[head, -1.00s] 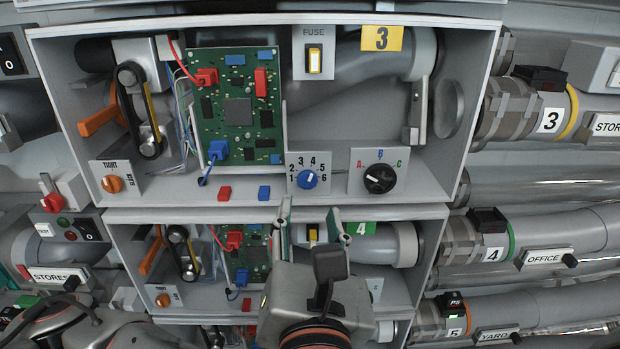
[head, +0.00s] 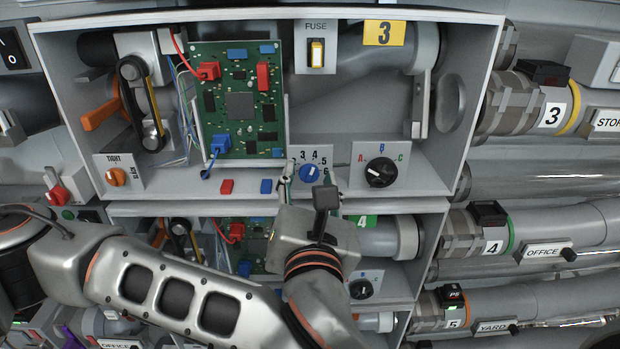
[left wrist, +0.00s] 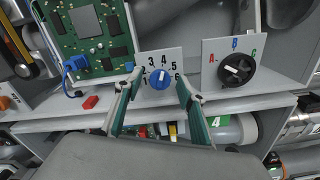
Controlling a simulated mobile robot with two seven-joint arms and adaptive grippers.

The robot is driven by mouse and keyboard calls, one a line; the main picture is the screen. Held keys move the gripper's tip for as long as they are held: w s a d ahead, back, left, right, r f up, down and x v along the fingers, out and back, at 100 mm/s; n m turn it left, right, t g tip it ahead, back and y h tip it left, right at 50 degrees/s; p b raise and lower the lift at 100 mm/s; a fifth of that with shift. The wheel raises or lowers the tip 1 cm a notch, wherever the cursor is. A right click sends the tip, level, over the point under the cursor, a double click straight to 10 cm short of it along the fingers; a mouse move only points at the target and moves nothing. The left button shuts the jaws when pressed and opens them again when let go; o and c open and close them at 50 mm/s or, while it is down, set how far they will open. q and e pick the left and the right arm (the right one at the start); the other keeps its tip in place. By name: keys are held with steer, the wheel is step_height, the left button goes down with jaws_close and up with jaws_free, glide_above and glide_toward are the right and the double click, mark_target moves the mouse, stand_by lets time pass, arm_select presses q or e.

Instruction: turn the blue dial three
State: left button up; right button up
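The blue dial (head: 309,173) sits on a small white panel with numbers around it, in the upper box labelled 3. In the left wrist view the blue dial (left wrist: 160,78) has its white mark pointing upward, near 3 and 4; the exact number is hard to tell. My left gripper (head: 309,182) is open just below and in front of the dial. In the left wrist view its two green-padded fingers reach up on either side of the dial, with gaps between; I cannot tell whether they are level with it in depth. My right gripper is not in view.
A black dial (head: 380,172) marked A, B, C is to the right. Red (head: 227,187) and blue (head: 266,187) blocks lie on the box's front ledge to the left. A green circuit board (head: 240,130) stands behind them. Box 4 is below, partly hidden by my arm.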

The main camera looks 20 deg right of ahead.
arm_select(q)
steer(key=c, duration=1.1)
steer(key=shift+f+n+b, duration=0.1)
steer(key=shift+n+b, duration=0.25)
steer(key=shift+n, duration=0.25)
steer(key=shift+n+b, duration=0.3)
steer(key=shift+n, duration=3)
steer(key=shift+a, duration=0.1)
